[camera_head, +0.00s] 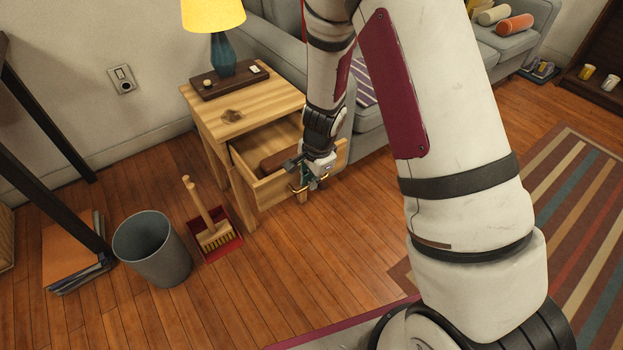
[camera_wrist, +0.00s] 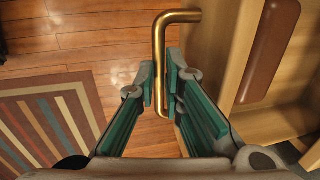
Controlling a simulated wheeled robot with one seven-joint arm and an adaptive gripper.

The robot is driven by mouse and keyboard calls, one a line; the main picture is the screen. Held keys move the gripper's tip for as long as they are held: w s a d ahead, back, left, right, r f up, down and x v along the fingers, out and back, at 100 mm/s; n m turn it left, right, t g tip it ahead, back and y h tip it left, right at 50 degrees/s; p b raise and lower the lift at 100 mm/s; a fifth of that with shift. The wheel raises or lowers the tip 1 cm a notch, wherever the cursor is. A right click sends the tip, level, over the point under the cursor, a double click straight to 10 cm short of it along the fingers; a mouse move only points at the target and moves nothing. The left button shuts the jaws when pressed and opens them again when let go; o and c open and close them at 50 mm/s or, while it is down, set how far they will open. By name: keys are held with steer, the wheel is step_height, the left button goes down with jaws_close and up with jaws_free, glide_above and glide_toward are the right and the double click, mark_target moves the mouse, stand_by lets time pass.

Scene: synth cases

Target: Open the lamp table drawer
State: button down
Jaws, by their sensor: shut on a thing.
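The lamp table (camera_head: 228,110) is a light wooden table beside the grey sofa. Its drawer (camera_head: 262,185) is pulled out, and a brown object (camera_head: 280,158) lies inside it. In the wrist view the open drawer (camera_wrist: 240,60) is at the right, with the brown object (camera_wrist: 268,50) in it. The brass handle (camera_wrist: 160,50) is on the drawer front. My gripper (camera_wrist: 166,95) is shut on the handle, with its green-lined fingers either side of the bar. In the head view my gripper (camera_head: 312,178) is at the drawer front and partly hides the handle.
A lamp (camera_head: 222,55) stands on a dark tray on the tabletop. A brush and red dustpan (camera_head: 222,243) and a grey bin (camera_head: 152,250) stand on the floor left of the drawer. The sofa (camera_head: 370,135) is close on the right. Wooden floor in front is clear.

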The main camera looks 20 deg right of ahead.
steer(key=c, duration=1.7)
jaws_free()
steer(key=shift+s+d+r, duration=0.1)
steer(key=shift+s+r, duration=0.25)
steer(key=shift+r, duration=1.6)
steer(key=shift+s+d+r, duration=0.1)
steer(key=shift+s+r, duration=0.3)
steer(key=shift+r, duration=1.55)
steer(key=shift+s+d+r, duration=0.1)
steer(key=shift+s+r, duration=0.25)
steer(key=shift+r, duration=1.6)
